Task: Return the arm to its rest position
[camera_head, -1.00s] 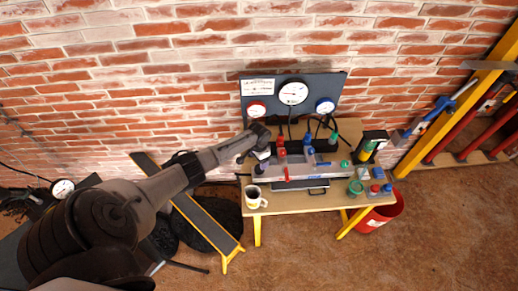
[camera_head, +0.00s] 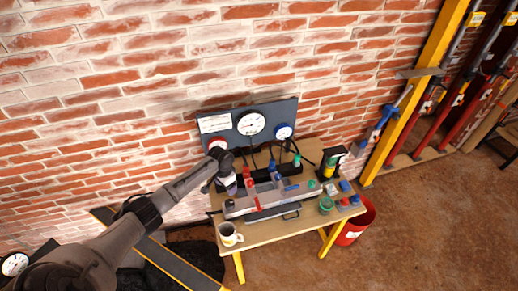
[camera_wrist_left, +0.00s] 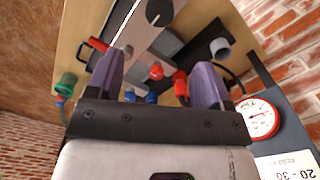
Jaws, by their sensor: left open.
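My left arm (camera_head: 170,195) comes in from the lower left and reaches over the wooden table. My left gripper (camera_wrist_left: 158,80) is open, with two purple fingers apart and nothing held between them. In the head view, the left gripper (camera_head: 229,184) hangs above the left part of the table, in front of the gauge panel (camera_head: 247,123). Red and blue fittings (camera_wrist_left: 155,71) show beyond the fingers in the left wrist view. Whether the fingers touch anything below is hard to tell. My right gripper is in neither view.
The table (camera_head: 262,232) carries a grey manifold (camera_head: 265,197) with red and blue fittings, a white mug (camera_head: 229,234) and a green cap (camera_head: 326,204). A red bucket (camera_head: 358,220) stands at the right. A yellow post (camera_head: 415,95) leans against the brick wall.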

